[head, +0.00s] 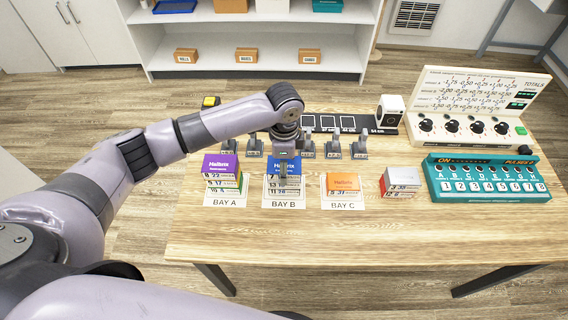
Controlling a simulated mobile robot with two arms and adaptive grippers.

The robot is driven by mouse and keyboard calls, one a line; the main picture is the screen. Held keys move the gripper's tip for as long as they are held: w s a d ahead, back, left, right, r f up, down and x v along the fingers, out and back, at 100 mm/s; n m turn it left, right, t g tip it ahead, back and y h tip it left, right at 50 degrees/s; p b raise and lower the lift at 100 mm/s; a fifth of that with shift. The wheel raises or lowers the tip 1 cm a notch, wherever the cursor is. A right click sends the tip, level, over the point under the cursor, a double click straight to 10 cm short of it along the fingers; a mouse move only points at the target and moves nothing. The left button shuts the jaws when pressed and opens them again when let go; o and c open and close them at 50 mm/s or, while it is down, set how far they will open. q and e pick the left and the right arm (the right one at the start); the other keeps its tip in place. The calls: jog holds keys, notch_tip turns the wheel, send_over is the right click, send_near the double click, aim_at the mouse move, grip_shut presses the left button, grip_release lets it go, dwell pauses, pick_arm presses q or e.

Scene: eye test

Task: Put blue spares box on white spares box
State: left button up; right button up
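A box with a blue top (261,168) tops a stack in bay B, on the card marked BAY B (284,204). The labels of the boxes below it are partly hidden by my gripper. My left gripper (284,178) points down over the middle of this stack, in front of the blue top. Its fingers are small and overlap the box, so I cannot tell whether they are open or touch it. A box with a whitish-grey top (403,175) stands right of bay C, with a red side showing low down. My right gripper is not in view.
Bay A holds a purple-topped stack (220,164); bay C holds an orange-topped stack (343,181). Several grey clamp-like devices (334,148) stand behind the bays. A teal switch panel (487,181) and a cream dial panel (470,112) fill the right side. The table front (330,238) is clear.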

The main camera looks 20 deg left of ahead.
pick_arm(q)
jog(key=shift+o, duration=1)
notch_tip(320, 180, up, 12)
jog(key=b, duration=0.1)
jog(key=shift+r+b, duration=0.15)
jog(key=shift+b, duration=0.2)
